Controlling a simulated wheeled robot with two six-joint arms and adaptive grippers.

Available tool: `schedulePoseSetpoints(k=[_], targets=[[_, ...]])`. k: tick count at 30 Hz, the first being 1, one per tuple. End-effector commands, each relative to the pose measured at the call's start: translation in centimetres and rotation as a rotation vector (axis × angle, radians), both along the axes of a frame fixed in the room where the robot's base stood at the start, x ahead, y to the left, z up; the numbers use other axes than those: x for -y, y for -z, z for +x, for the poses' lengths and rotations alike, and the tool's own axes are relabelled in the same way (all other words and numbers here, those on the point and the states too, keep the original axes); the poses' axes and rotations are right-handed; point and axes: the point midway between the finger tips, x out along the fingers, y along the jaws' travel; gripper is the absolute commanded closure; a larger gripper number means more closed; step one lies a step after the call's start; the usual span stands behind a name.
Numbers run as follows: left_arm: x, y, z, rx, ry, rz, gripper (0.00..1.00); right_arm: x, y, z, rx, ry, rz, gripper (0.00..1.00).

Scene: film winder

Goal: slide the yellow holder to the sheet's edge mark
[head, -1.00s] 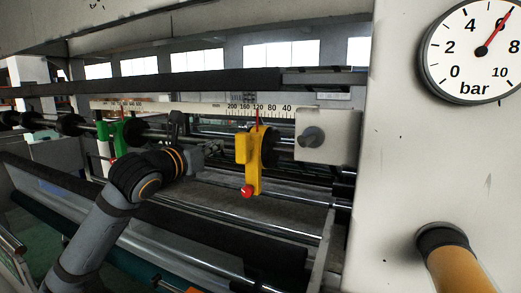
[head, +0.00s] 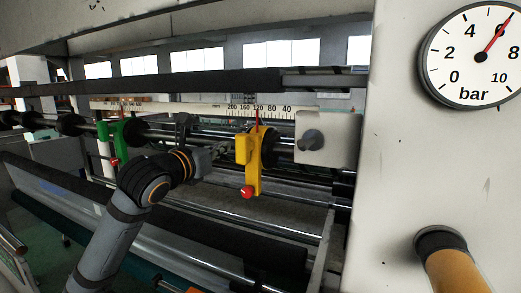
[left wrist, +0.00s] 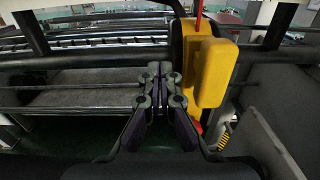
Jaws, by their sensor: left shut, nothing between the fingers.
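The yellow holder (head: 253,160) hangs upright on the dark shaft, with a red knob (head: 247,191) at its lower end. Its thin red pointer (head: 257,117) stands near 120 on the white scale (head: 275,112). My left gripper (head: 225,149) is shut and empty, just left of the holder. In the left wrist view its closed fingertips (left wrist: 160,74) are close to the yellow holder's left side (left wrist: 208,68); I cannot tell whether they touch. I cannot pick out the sheet's edge mark. My right gripper is not in view.
A green holder (head: 121,140) sits further left on the shaft. A pale block with a dark knob (head: 313,139) closes the shaft's right end. Rollers and bars run below. A pressure gauge (head: 478,50) is on the right panel. The shaft between the yellow holder and the block is short.

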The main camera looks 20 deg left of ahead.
Motion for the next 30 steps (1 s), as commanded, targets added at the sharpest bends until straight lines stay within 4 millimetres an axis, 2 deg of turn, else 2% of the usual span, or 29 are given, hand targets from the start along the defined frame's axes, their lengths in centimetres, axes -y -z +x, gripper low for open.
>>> schedulePoseSetpoints(k=[30], targets=[[2.1,0.0,-0.2,0.002,0.001,-0.002,1.0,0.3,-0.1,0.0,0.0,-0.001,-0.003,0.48]])
